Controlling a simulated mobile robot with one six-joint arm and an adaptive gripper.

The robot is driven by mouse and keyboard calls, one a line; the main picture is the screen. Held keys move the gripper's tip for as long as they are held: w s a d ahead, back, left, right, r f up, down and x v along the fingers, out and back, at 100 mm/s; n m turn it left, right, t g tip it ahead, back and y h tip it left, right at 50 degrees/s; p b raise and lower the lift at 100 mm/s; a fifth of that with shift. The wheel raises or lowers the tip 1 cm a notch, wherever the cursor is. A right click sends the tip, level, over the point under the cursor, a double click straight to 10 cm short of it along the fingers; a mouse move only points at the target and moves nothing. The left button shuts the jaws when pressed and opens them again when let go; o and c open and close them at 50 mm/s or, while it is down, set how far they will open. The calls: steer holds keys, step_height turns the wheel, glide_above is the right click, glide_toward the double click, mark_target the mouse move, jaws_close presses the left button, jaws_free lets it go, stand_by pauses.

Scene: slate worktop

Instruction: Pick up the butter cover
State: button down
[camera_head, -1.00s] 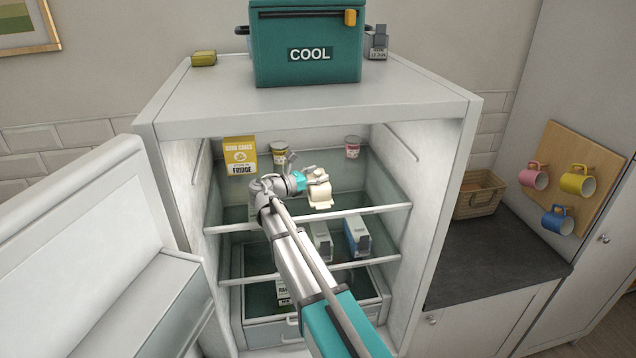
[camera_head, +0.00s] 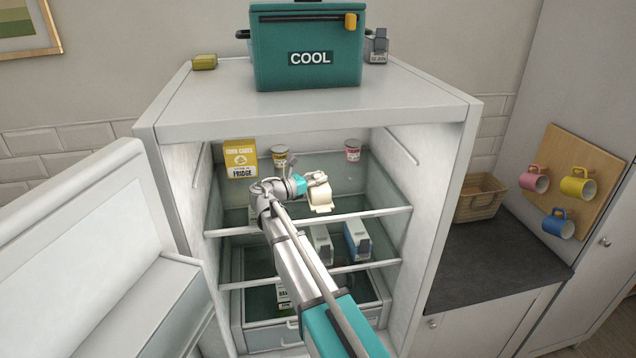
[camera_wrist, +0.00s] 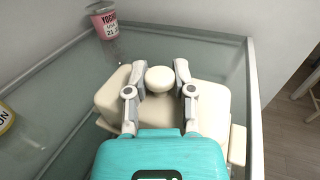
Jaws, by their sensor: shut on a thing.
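The butter cover (camera_wrist: 206,104) is a cream rounded box with a round knob (camera_wrist: 160,79) on top. It sits on the cream butter dish base (camera_wrist: 238,146) on the fridge's upper glass shelf; whether there is a gap between them I cannot tell. In the head view the cover (camera_head: 321,194) is at the shelf's front middle, over its base (camera_head: 320,209). My gripper (camera_wrist: 160,82) is shut on the knob, one finger on each side. In the head view my gripper (camera_head: 317,179) is above the cover and hides part of it.
A yogurt cup (camera_wrist: 105,22) stands in the shelf's back corner. A yellow box (camera_head: 240,158) and a jar (camera_head: 280,156) stand at the back left. Cartons (camera_head: 357,238) stand on the shelf below. The open fridge door (camera_head: 95,250) is at left.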

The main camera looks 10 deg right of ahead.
steer(key=shift+r, duration=0.1)
step_height(320, 180, up, 3)
steer(key=p, duration=0.3)
steer(key=s+a+r+p, duration=0.2)
steer(key=s+r+p, duration=0.3)
steer(key=s, duration=0.1)
steer(key=s+a+r+p, duration=0.2)
steer(key=s+r+p, duration=0.2)
steer(key=s, duration=0.3)
steer(key=shift+s+a+r+p, duration=0.15)
steer(key=shift+a+r+p, duration=0.1)
steer(key=shift+r+p, duration=0.2)
steer(key=shift+f, duration=0.15)
